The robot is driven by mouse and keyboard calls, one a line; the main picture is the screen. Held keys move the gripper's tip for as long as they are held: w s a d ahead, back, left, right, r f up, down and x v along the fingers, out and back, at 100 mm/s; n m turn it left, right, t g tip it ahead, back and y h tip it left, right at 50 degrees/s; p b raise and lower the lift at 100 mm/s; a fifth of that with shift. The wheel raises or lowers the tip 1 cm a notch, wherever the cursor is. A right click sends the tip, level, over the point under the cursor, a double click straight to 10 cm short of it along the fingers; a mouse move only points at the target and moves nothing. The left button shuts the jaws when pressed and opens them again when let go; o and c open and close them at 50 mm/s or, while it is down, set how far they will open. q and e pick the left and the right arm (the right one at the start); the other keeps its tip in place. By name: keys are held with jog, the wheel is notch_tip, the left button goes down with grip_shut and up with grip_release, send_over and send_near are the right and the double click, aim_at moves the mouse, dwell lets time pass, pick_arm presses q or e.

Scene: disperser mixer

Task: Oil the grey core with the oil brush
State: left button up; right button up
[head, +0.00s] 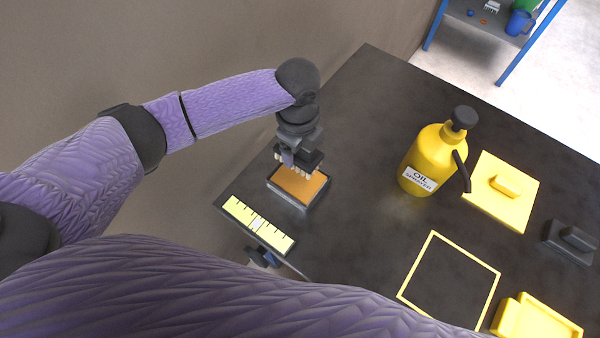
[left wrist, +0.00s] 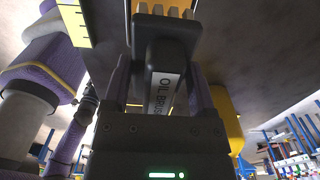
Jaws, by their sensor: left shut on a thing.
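My left gripper (head: 290,150) is shut on the oil brush (head: 312,160), whose pale bristles point down. The brush is over the orange pad of a dark tray (head: 325,198); I cannot tell whether the bristles touch the pad. In the left wrist view the brush (left wrist: 162,92) shows its "OIL BRUSH" label between the fingers, with the orange surface behind the bristles. A dark grey block with a raised grip, seemingly the grey core (head: 568,242), lies at the right of the table. My right gripper is not clearly seen.
A yellow oil sprayer (head: 434,160) stands mid-table. A yellow square outline (head: 415,268) and a yellow open part (head: 508,318) are nearer. A yellow marked strip (head: 240,211) lies by the table's left edge.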

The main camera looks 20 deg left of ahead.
pick_arm(q)
jog(key=shift+f, duration=0.1)
notch_tip(320, 180, down, 7)
jog(key=b, duration=0.4)
dwell(0.6)
jog(key=shift+f, duration=0.4)
dwell(0.5)
jog(key=shift+s+f, duration=0.1)
dwell(1.2)
notch_tip(320, 180, up, 7)
jog(key=p, duration=0.7)
jog(key=shift+p, duration=0.3)
